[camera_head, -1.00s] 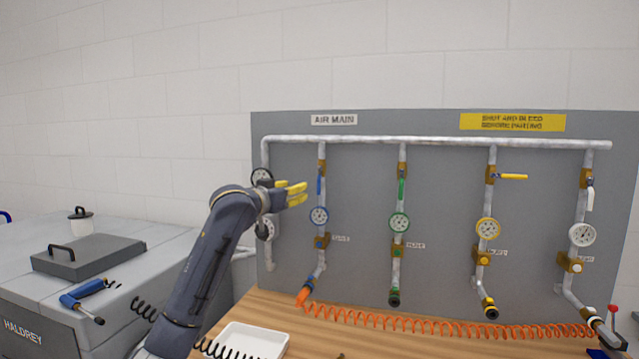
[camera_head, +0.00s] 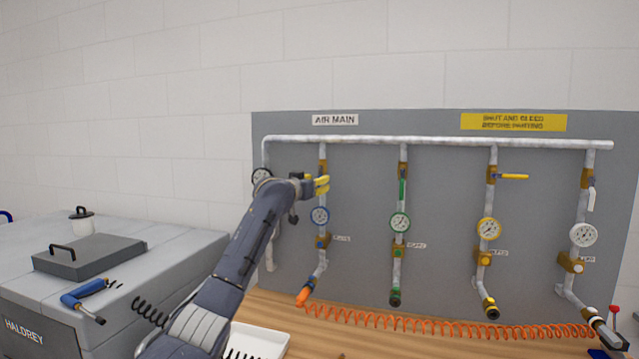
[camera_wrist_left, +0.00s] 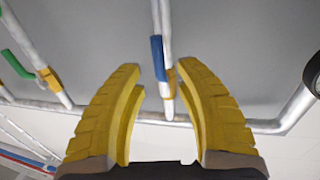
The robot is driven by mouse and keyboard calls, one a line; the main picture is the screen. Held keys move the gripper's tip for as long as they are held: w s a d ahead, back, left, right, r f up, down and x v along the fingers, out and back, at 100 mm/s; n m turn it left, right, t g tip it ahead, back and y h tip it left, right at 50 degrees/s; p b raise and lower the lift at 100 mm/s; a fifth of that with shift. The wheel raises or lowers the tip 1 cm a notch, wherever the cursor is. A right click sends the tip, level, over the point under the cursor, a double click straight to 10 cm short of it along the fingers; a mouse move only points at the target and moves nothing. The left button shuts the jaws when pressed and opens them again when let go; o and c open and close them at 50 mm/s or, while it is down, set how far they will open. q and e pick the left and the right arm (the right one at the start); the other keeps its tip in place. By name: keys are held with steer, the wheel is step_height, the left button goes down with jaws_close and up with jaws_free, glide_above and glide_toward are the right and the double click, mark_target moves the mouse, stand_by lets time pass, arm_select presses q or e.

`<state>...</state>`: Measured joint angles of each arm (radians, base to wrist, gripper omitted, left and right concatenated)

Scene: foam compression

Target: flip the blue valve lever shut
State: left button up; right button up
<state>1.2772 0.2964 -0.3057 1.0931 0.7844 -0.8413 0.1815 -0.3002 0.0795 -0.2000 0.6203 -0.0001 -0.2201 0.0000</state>
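The blue valve lever (camera_wrist_left: 157,58) shows in the left wrist view, lying along its white pipe beside a brass valve body (camera_wrist_left: 170,78). In the head view my gripper covers the lever's place on the leftmost branch. My left gripper (camera_head: 323,185) is in front of that branch, its yellow fingers pointing right. In the left wrist view its fingers (camera_wrist_left: 158,85) are spread, with the lever's valve end and the pipe seen through the gap. Nothing is held, and I cannot tell whether a finger touches the lever. My right gripper is not in view.
Green (camera_head: 402,192), yellow (camera_head: 514,177) and white (camera_head: 591,198) levers sit on branches to the right. A blue-rimmed gauge (camera_head: 320,216) is just below my gripper. An orange coiled hose (camera_head: 430,323) runs along the bench, and a white tray (camera_head: 262,338) stands near my arm.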

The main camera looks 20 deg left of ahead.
arm_select(q)
steer(key=shift+w+d, duration=0.2)
steer(key=shift+w, duration=0.9)
jaws_close()
